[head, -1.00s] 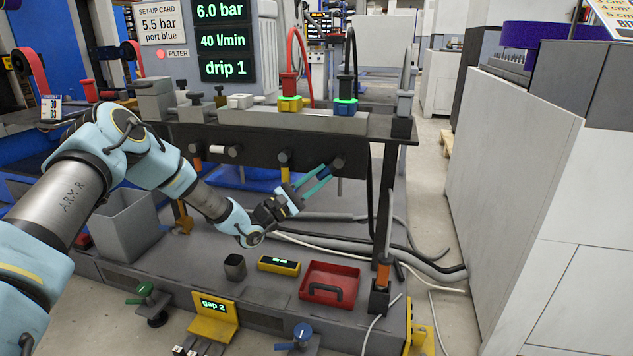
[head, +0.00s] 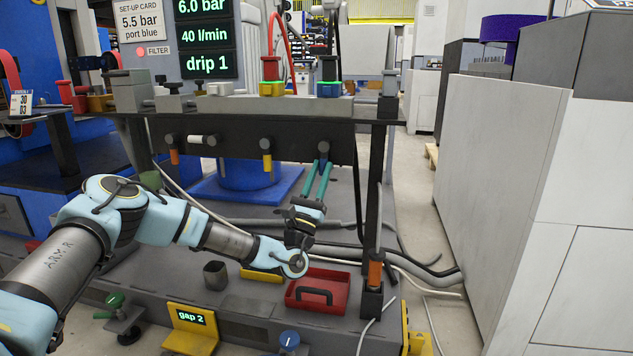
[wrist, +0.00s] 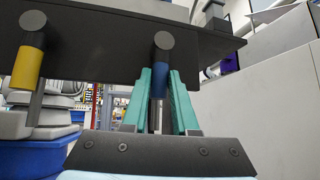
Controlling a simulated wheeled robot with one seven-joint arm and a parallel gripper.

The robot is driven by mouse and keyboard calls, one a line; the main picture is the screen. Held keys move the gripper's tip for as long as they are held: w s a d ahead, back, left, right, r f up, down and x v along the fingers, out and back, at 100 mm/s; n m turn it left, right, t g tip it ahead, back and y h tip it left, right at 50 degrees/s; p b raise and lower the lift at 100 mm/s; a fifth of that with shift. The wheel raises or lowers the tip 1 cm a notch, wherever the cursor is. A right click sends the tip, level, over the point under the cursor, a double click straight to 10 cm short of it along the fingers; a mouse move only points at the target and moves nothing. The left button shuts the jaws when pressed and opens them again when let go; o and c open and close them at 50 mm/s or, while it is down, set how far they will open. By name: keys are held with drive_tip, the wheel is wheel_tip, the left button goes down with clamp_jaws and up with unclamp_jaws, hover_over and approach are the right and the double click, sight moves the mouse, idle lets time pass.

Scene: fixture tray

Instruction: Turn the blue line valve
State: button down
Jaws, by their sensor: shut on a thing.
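The blue line valve (wrist: 161,76) hangs from a round dark pivot under the black rail, its blue lever pointing straight down in the wrist view. In the head view its pivot (head: 323,147) is at the right part of the rail, with the lever mostly hidden by the fingers. My gripper (wrist: 160,88) has its teal fingers on both sides of the lever and is shut on it. In the head view my gripper (head: 322,164) reaches up to the valve from below.
A yellow valve (head: 266,151) hangs left of it, then a level white one (head: 198,139) and an orange one (head: 173,150). A red tray (head: 330,305) and a grey cup (head: 216,273) stand below. A post (head: 379,200) rises close on the right. The display (head: 207,35) reads 6.0 bar.

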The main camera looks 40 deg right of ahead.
drive_tip(key=shift+s+d+n+t+y, duration=0.15)
drive_tip(key=shift+n+t+y, duration=0.15)
drive_tip(key=shift+n+t, duration=0.45)
drive_tip(key=c, duration=0.7)
unclamp_jaws()
drive_tip(key=v, duration=1.1)
drive_tip(key=shift+p, duration=0.35)
drive_tip(key=shift+r, duration=0.1)
